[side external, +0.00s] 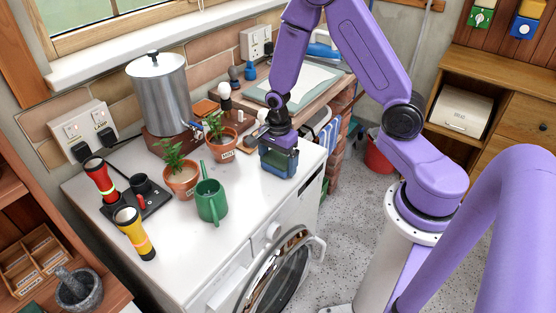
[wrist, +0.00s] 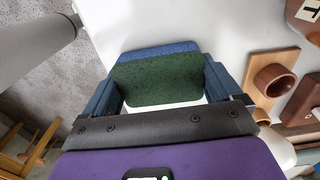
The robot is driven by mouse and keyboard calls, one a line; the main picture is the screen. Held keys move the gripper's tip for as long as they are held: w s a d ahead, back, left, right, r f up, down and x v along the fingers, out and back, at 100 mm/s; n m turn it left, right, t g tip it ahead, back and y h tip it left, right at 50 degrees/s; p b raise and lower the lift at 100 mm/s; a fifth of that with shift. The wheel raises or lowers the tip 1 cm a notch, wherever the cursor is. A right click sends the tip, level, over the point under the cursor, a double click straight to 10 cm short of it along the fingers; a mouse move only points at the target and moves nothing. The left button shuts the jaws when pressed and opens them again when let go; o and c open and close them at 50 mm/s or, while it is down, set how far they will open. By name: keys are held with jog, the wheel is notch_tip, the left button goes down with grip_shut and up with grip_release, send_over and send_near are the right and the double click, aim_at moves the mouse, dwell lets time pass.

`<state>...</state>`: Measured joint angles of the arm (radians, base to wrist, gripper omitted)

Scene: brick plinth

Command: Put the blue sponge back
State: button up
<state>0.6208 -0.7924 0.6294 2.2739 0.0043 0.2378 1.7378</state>
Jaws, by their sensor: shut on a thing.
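The blue sponge (wrist: 158,52) has a dark green scouring face (wrist: 155,80) turned to the wrist camera. My gripper (wrist: 162,84) is shut on it, with one dark blue finger at each side. In the side external view my gripper (side external: 279,152) points down at the right end of the white worktop over the washing machine, and the sponge (side external: 278,170) shows at its fingertips, near the top's edge. I cannot tell whether the sponge touches the top.
A wooden block with a brown cup (wrist: 272,80) lies right of the sponge in the wrist view.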

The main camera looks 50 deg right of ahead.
aim_at(276, 159)
jog(key=shift+f, duration=0.3)
jog(key=o, duration=1.1)
jog(key=shift+r, duration=0.15)
notch_tip(276, 159, up, 16)
jog(key=s+a+r+n, duration=0.1)
jog(key=s+a+n, duration=0.3)
jog(key=s+n, duration=0.7)
jog(key=s+a+r+n, duration=0.1)
jog(key=s+a+n, duration=0.3)
jog(key=s+n, duration=0.7)
jog(key=shift+s+a+r+n, duration=0.2)
jog(key=shift+r+n, duration=0.2)
jog(key=shift+n, duration=3.9)
